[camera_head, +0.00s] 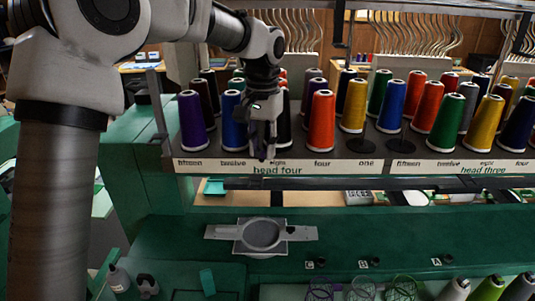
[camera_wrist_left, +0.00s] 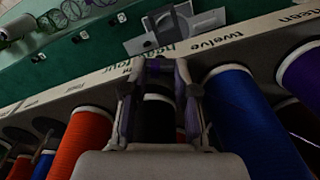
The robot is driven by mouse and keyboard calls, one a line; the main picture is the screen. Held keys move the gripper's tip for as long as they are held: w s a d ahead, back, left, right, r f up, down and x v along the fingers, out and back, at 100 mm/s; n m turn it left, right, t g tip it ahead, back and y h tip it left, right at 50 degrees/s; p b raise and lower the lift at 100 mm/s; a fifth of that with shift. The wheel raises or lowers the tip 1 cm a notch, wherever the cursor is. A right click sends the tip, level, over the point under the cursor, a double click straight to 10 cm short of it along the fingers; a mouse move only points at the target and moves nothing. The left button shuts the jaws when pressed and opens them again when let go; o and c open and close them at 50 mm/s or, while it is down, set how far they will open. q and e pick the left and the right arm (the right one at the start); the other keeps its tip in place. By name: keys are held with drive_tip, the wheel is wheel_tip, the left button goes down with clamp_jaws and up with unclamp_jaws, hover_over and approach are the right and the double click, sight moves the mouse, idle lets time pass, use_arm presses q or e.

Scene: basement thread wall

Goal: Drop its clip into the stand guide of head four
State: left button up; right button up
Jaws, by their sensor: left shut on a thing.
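My left gripper (camera_head: 262,152) points down at head four's thread rack (camera_head: 342,168), in front of and just left of a black thread cone (camera_head: 284,125), near the "eight" label. In the left wrist view my left gripper (camera_wrist_left: 162,66) is shut on a small greyish piece between its fingertips, apparently the clip; its shape is unclear. The black cone (camera_wrist_left: 158,118) shows between the fingers, beyond them. I cannot make out a stand guide for certain. My right gripper is not in view.
A purple cone (camera_head: 192,120), a blue cone (camera_head: 232,122) and a red cone (camera_head: 321,120) stand close by on the rack. A grey hoop frame (camera_head: 222,232) lies on the green machine bed (camera_head: 400,232) below. Several more cones fill the rack to the right.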

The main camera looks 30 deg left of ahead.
sight(258, 180)
use_arm(q)
drive_tip(key=s, duration=0.2)
drive_tip(key=s+f, duration=0.1)
drive_tip(key=s, duration=0.1)
drive_tip(key=shift+s+d, duration=0.1)
drive_tip(key=shift+s, duration=0.2)
drive_tip(key=f, duration=0.1)
drive_tip(key=w+f, duration=0.2)
drive_tip(key=f, duration=0.1)
drive_tip(key=shift+w+b, duration=0.25)
drive_tip(key=shift+b, duration=0.1)
drive_tip(key=shift+s+r, duration=0.25)
drive_tip(key=shift+s, duration=0.4)
drive_tip(key=shift+w+p, duration=0.35)
drive_tip(key=shift+w, duration=0.1)
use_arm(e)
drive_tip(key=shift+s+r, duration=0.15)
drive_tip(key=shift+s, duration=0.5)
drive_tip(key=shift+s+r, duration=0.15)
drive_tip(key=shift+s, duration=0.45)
